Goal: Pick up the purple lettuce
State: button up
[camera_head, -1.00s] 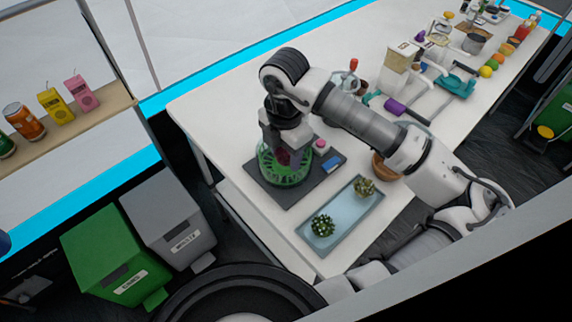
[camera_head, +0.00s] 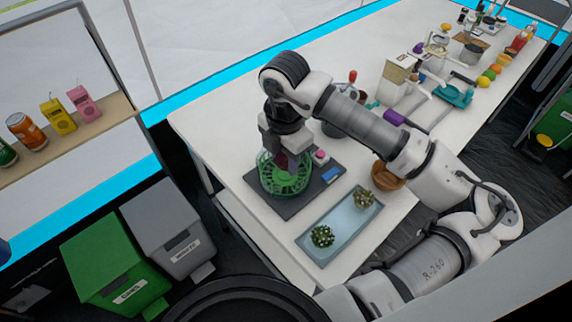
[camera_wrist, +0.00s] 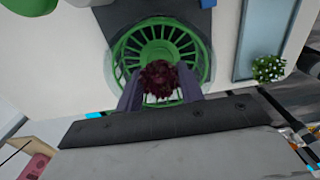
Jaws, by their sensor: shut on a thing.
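The purple lettuce (camera_wrist: 160,80) is a dark red-purple leafy clump between the two fingers of my gripper (camera_wrist: 160,92). My gripper is shut on it, with a finger against each side. The green slotted basket (camera_wrist: 187,45) lies right behind the lettuce in the wrist view. In the head view my gripper (camera_head: 285,162) points down into the green basket (camera_head: 284,185), and only a small dark purple patch of the lettuce (camera_head: 292,162) shows there. I cannot tell whether the lettuce touches the basket.
The basket stands on a dark grey board (camera_head: 325,184) with a pink item (camera_head: 320,157) and a blue item (camera_head: 331,175). A pale blue tray (camera_head: 340,228) holds two small plants. A brown bowl (camera_head: 388,174) stands right of them. The table's left part (camera_head: 215,125) is clear.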

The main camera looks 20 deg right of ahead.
jog(key=shift+r+p, duration=1.4)
jog(key=shift+r, duration=1.95)
